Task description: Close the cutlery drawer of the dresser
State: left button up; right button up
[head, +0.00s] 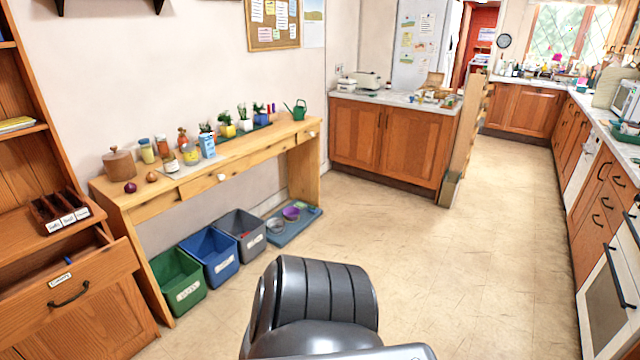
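The wooden dresser (95,325) stands at the left edge of the head view. Its cutlery drawer (100,277) is pulled out, with a gap showing behind its front panel. The front has a dark curved handle (68,294) and a small white label. A small blue item (68,260) shows inside the drawer; the rest of its inside is mostly hidden. Neither of my grippers is in view.
A wooden tray with labelled compartments (60,212) sits on the dresser top. Green (177,281), blue (209,256) and grey (241,236) bins stand under a side table (250,157) close right of the drawer. The middle floor (440,250) is clear.

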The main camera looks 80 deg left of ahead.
aim_at(37, 289)
jog(key=u, duration=4.95)
jog(key=i, duration=1.2)
jog(key=z, duration=0.8)
